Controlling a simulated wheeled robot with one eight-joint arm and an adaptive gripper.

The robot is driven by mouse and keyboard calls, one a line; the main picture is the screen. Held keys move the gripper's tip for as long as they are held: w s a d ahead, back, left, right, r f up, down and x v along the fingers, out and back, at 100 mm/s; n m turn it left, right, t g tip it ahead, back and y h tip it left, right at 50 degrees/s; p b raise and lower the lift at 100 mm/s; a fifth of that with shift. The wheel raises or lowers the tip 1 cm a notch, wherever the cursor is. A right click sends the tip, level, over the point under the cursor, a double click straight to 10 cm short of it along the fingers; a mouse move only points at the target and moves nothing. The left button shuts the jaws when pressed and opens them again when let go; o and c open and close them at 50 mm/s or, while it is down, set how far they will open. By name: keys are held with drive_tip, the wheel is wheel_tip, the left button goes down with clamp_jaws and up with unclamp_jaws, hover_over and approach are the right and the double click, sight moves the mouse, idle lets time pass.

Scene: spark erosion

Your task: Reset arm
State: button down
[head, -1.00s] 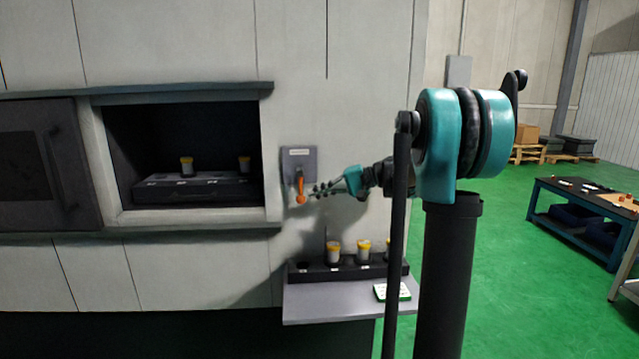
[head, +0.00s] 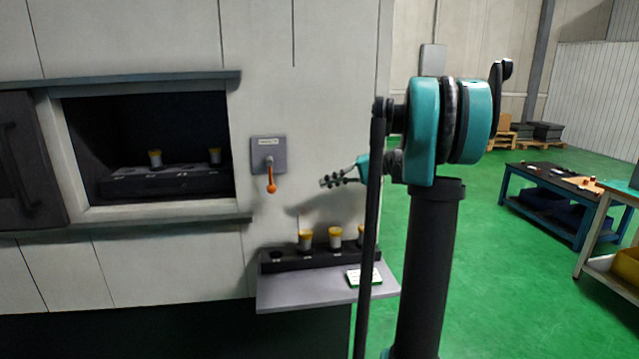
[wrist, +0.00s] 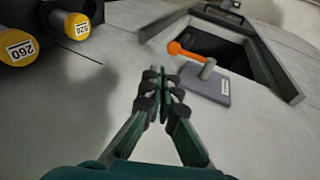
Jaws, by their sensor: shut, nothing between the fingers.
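My gripper (head: 333,181) is shut and empty in front of the machine's pale wall, to the right of a grey switch plate (head: 268,152) with an orange-tipped lever (head: 271,184). The lever points down in the head view, and my fingers are apart from it. In the wrist view my gripper (wrist: 162,98) has its fingers together, with the orange lever (wrist: 184,51) beyond them to the right. My arm's teal joint and dark links stand at the right of the head view and cover part of the wall and shelf.
An open chamber (head: 145,205) at left holds a dark rack with two yellow-capped containers. Below my gripper, a shelf (head: 300,296) carries a rack (head: 285,262) with yellow-capped containers and a small white-green item (head: 364,277). Green floor is free at right, before a blue workbench (head: 545,200).

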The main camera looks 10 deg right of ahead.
drive_tip(key=shift+f, duration=0.1)
drive_tip(key=s+a+f+h, duration=0.3)
drive_tip(key=s+f, duration=0.3)
drive_tip(key=f, duration=0.1)
drive_tip(key=s+a+f+h, duration=0.2)
drive_tip(key=s+f+h, duration=0.1)
drive_tip(key=s+f, duration=0.35)
drive_tip(key=s+d+f+h, duration=0.3)
drive_tip(key=s+f+h, duration=0.1)
drive_tip(key=s+f, duration=0.3)
drive_tip(key=s+d+f+n+t+h, duration=0.1)
drive_tip(key=s+d+f+h, duration=0.2)
drive_tip(key=s+f, duration=0.4)
drive_tip(key=s, duration=0.2)
drive_tip(key=shift+s+d+f+n+h, duration=0.3)
drive_tip(key=shift+s+h, duration=0.05)
drive_tip(key=shift+h, duration=0.05)
